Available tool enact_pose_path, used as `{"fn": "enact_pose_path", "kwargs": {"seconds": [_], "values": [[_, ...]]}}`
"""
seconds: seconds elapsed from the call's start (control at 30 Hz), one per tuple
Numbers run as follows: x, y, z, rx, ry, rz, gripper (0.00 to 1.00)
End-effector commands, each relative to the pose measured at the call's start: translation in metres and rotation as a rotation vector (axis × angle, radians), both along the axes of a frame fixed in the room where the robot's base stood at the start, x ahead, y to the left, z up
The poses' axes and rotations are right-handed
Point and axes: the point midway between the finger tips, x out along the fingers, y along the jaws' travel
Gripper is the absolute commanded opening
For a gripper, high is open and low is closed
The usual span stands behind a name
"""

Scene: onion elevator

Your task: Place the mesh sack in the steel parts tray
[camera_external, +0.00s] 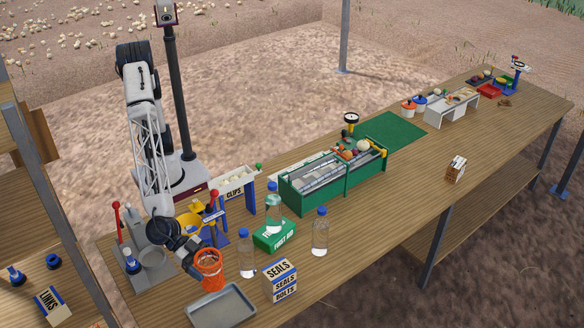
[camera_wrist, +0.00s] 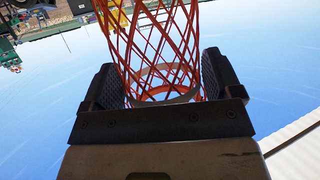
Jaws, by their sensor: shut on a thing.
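The orange mesh sack (camera_external: 210,268) is held by my gripper (camera_external: 196,266) near the front left of the bench. In the wrist view the sack (camera_wrist: 155,45) shows as an open orange net with a pale ring, between the two dark fingers of my gripper (camera_wrist: 162,85), which are shut on it. The steel parts tray (camera_external: 222,306) is a shallow grey tray at the bench's front edge. It looks empty. The sack is just behind and above the tray's back left edge in the picture; its exact height is hard to tell.
Clear bottles with blue caps (camera_external: 246,254) stand to the right of the sack. A box marked SEALS and BOLTS (camera_external: 280,280) stands right of the tray. A green first aid box (camera_external: 274,235) is behind. A grey press with red levers (camera_external: 138,252) stands at left.

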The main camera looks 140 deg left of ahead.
Motion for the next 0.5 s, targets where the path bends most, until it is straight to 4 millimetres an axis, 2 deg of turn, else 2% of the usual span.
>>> {"fn": "enact_pose_path", "kwargs": {"seconds": [0.13, 0.2, 0.33, 0.5], "values": [[0.014, -0.003, -0.013, -0.001, 0.001, 0.025, 0.62], [0.012, -0.002, -0.03, 0.002, 0.003, 0.025, 0.62], [0.012, -0.002, -0.05, 0.0, 0.002, 0.024, 0.62], [0.013, -0.002, -0.061, 0.0, 0.0, 0.023, 0.62]]}}
